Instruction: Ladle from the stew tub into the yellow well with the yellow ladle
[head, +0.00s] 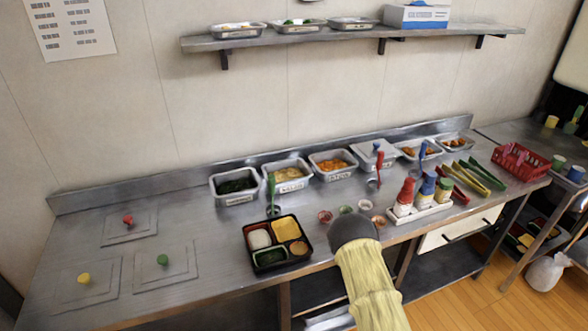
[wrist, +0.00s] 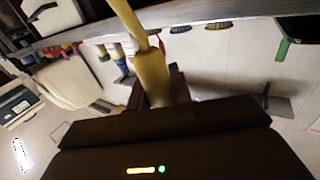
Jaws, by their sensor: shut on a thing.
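My gripper (wrist: 158,98) is shut on the yellow ladle (wrist: 152,72) in the wrist view. The handle rises from the jaws toward the top edge, and the bowl is out of sight. In the head view my arm hides the jaws and ladle. The black bento tray (head: 252,263) lies on the counter, left of my arm. Its yellow well (head: 285,229) is at the back right; I cannot tell whether it holds food. Tubs line the back: dark greens (head: 234,187), pale yellow food (head: 290,176), orange food (head: 333,163). Their labels are unreadable, so I cannot tell which is stew.
A green ladle (head: 272,190) and a red ladle (head: 378,172) stand by the tubs. Squeeze bottles in a white caddy (head: 420,213) and small cups (head: 325,216) are near my arm. Three knobbed lids, one red-knobbed (head: 128,221), lie left. Counter between tray and lids is clear.

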